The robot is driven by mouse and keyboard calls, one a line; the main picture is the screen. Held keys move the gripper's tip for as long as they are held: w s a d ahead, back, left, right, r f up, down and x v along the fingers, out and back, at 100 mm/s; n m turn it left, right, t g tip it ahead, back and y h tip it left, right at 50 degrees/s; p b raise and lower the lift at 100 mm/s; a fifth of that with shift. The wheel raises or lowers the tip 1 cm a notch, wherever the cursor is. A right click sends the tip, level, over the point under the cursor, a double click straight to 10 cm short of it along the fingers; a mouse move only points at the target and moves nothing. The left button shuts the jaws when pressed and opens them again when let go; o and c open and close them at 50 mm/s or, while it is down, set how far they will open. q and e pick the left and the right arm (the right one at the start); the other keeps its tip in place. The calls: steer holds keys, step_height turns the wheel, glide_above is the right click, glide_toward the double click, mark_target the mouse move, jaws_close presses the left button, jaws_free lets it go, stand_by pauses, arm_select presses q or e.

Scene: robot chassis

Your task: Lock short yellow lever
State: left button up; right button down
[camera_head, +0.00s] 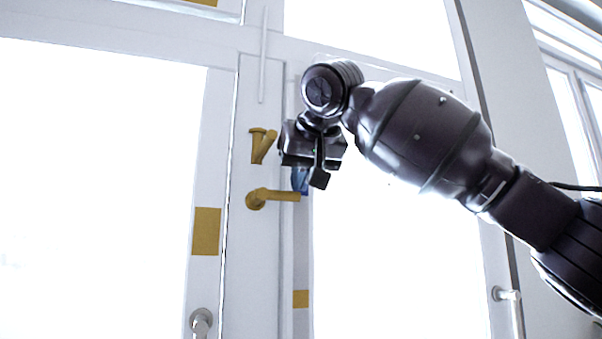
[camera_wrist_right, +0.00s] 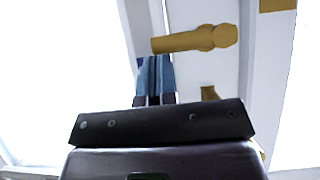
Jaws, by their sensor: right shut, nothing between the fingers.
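The short yellow lever (camera_head: 263,145) is on the white door frame; its arm leans up to the right from its mount. A longer yellow handle (camera_head: 280,196) sits below it and points right. My right gripper (camera_head: 300,181) is to the right of and below the short lever, just above the long handle's free end. Its blue fingers are shut and empty. In the right wrist view the blue fingertips (camera_wrist_right: 155,75) are beside the long handle (camera_wrist_right: 185,41). A small yellow part (camera_wrist_right: 208,92), mostly hidden behind my gripper body, may be the short lever. My left gripper is not in view.
Bright glass panes flank the white frame. Yellow patches (camera_head: 206,231) mark the frame. A grey metal handle (camera_head: 201,320) is at the lower left and another (camera_head: 506,295) at the lower right. A thin vertical rod (camera_head: 263,55) is above the short lever.

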steer(key=shift+d+f+m+y+b, duration=0.15)
steer(key=shift+f+m+y+b, duration=0.1)
steer(key=shift+m+y+b, duration=0.2)
steer(key=shift+y, duration=0.25)
